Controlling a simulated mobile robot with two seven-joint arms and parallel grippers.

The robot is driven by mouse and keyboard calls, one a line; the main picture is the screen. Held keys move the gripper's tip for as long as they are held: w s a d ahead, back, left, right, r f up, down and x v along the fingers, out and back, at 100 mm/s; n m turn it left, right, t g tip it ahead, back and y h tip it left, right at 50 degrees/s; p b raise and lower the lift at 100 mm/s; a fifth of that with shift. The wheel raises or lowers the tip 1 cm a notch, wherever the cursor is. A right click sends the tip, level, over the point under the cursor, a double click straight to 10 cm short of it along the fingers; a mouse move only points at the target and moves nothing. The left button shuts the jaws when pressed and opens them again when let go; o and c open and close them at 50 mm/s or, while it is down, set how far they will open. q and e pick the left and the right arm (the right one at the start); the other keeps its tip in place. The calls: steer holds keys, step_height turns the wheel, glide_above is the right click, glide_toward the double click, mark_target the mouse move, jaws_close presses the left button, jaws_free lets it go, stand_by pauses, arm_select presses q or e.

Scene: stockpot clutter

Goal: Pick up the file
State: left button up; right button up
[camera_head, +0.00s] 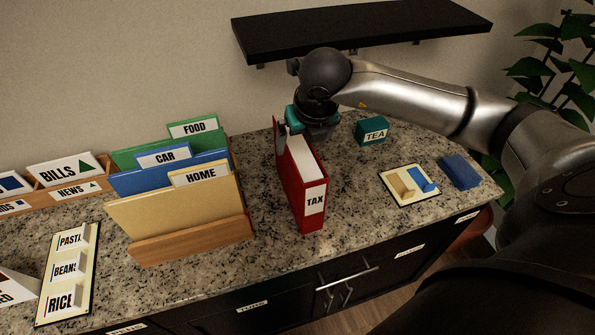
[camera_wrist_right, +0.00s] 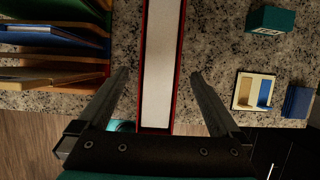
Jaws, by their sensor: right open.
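The red file (camera_head: 311,205), a box binder with a white label reading TAX on its spine, stands upright on the granite counter. Its pale top edge with red borders (camera_wrist_right: 160,60) runs down the middle of the wrist view. My right gripper (camera_head: 303,135) is at the far upper end of the file, pointing down. It is open, and its two fingers (camera_wrist_right: 160,77) show on either side of the file, with a gap on both sides. How far down they reach is hard to tell. My left gripper is not in view.
A wooden sorter (camera_head: 195,240) with FOOD, CAR and HOME folders stands left of the file. A teal TEA box (camera_head: 371,131), a cream tray (camera_head: 396,194) and a blue block (camera_head: 459,171) lie to the right. A black shelf (camera_head: 360,30) hangs above the arm.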

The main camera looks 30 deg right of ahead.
mark_target(300, 146)
steer(key=shift+x, duration=0.8)
steer(key=x, duration=0.4)
steer(key=shift+w+r+p, duration=0.1)
steer(key=shift+w+p, duration=0.15)
steer(key=shift+p, duration=0.05)
steer(key=shift+w, duration=0.1)
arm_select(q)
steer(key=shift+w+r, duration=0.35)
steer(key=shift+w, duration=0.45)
arm_select(e)
steer(key=shift+f, duration=0.25)
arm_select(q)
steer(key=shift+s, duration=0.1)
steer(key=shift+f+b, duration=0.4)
arm_select(e)
steer(key=shift+f, duration=0.2)
steer(key=shift+c, duration=0.4)
jaws_close()
